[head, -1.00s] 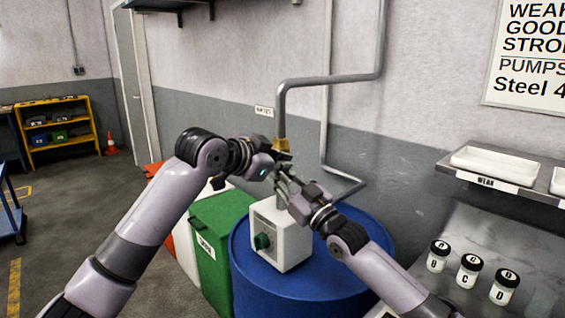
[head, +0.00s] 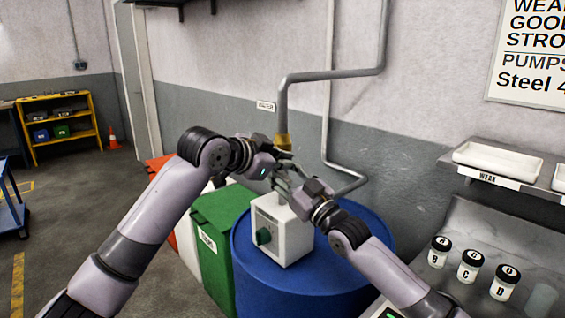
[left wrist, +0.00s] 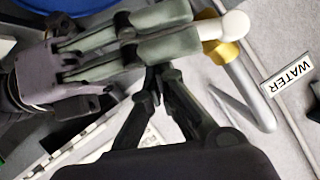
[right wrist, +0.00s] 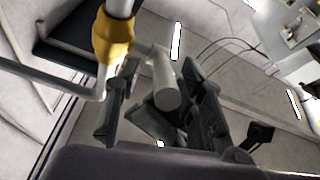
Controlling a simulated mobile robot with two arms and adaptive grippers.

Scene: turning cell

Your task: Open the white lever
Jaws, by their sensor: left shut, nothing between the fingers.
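The brass valve (head: 283,142) sits at the lower end of the grey wall pipe. The white lever (right wrist: 167,88) juts from it in the right wrist view; its rounded end (left wrist: 235,23) shows in the left wrist view. The grippers hide it in the head view. My right gripper (head: 281,181) is just below the valve. Its fingers (right wrist: 153,88) stand apart on either side of the lever; contact is unclear. My left gripper (head: 284,160) is beside the valve, close to the right one. Its fingers (left wrist: 160,75) are shut and empty.
A white box with a green knob (head: 280,230) stands on a blue drum (head: 300,280) below the grippers. A green bin (head: 212,240) is to the left. A shelf (head: 490,182) and lettered jars (head: 470,266) are at right.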

